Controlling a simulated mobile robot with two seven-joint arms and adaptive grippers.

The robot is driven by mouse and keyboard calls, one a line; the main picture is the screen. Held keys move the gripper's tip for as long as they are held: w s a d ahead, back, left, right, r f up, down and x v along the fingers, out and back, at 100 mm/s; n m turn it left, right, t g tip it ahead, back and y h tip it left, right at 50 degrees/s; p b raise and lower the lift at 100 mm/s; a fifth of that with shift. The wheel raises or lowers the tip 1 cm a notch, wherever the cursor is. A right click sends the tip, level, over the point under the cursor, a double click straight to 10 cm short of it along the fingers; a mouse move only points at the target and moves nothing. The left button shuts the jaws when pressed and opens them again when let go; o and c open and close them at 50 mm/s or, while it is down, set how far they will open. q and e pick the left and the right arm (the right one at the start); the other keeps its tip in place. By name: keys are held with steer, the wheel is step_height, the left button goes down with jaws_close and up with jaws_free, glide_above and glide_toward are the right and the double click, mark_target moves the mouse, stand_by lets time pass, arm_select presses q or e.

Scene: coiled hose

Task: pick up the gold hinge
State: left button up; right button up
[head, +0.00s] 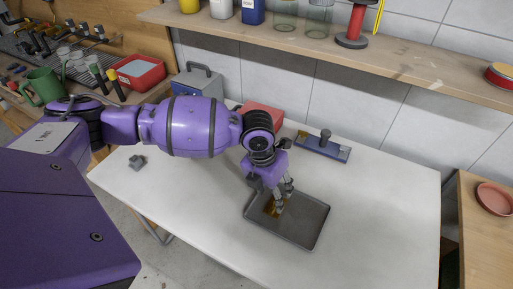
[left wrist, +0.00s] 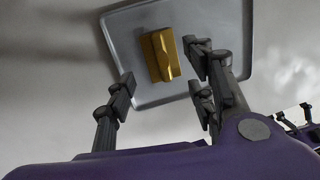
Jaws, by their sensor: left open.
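The gold hinge (left wrist: 160,54) lies in a dark grey tray (left wrist: 124,19) in the left wrist view. In the head view the hinge (head: 270,207) is partly hidden behind my gripper, toward the left of the tray (head: 303,232). My left gripper (head: 281,208) points down over the tray. In the left wrist view its fingers (left wrist: 162,72) are open and spread to either side of the hinge, with nothing held. Whether the fingertips are level with the hinge is hard to tell. My right gripper is not in view.
The tray rests on a white table (head: 383,215) with clear surface around it. A blue block with a knob (head: 322,146) and a red box (head: 263,117) stand behind. A wooden shelf (head: 400,75) overhangs the back.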

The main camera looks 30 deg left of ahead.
mark_target(272, 204)
arm_select(q)
steer(key=f, duration=0.3)
steer(key=shift+w+d+f, duration=0.1)
steer(key=shift+w+f, duration=0.2)
steer(key=shift+f, duration=0.05)
steer(key=shift+w+f, duration=0.1)
steer(key=shift+f, duration=0.3)
steer(key=c, duration=1.1)
steer(key=shift+d, duration=0.1)
jaws_close()
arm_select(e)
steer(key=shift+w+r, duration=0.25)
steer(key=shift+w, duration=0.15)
